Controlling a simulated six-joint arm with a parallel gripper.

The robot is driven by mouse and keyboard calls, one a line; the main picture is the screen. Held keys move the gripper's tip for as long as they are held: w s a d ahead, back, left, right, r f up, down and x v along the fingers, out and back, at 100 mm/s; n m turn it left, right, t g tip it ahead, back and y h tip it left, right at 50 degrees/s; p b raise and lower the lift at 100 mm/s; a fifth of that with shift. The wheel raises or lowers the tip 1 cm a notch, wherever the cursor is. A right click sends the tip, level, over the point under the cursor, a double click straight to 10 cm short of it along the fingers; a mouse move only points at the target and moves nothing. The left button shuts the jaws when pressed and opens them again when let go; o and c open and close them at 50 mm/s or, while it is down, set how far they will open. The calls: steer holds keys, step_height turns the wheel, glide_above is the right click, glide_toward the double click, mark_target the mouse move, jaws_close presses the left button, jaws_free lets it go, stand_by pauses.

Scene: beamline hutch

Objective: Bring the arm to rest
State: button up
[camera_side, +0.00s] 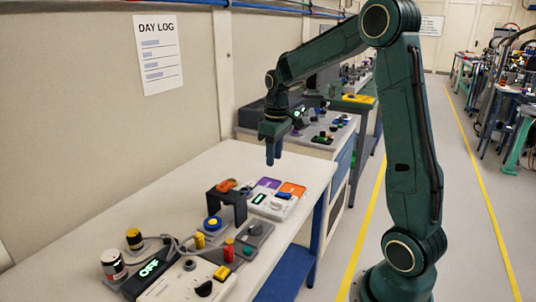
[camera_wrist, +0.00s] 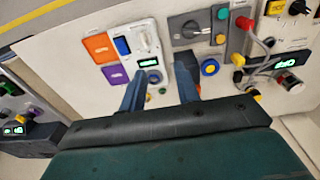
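My gripper (camera_side: 273,156) hangs above the far part of the bench, fingers pointing down, clear of the surface. In the wrist view, my gripper (camera_wrist: 160,80) has its two blue fingers apart with nothing between them; it is open and empty. Below it lies a white device with a small green display (camera_side: 272,203), next to a purple pad (camera_side: 269,183) and an orange pad (camera_side: 292,189). The white device (camera_wrist: 146,45) also shows between and beyond the fingers in the wrist view. My arm is bent, reaching left over the bench from its base at the lower right.
The bench's left part is bare. A day log sheet (camera_side: 158,53) hangs on the wall.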

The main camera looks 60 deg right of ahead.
steer(key=s+a+r+t, duration=0.2)
steer(key=s+a+r, duration=0.5)
steer(key=a, duration=0.4)
steer(key=s+a+t, duration=0.2)
steer(key=s+a, duration=0.6)
steer(key=s, duration=0.4)
steer(key=shift+s+a+r+t, duration=0.15)
steer(key=shift+a+t, duration=0.15)
steer(key=shift+t, duration=0.1)
steer(key=shift+c, duration=0.4)
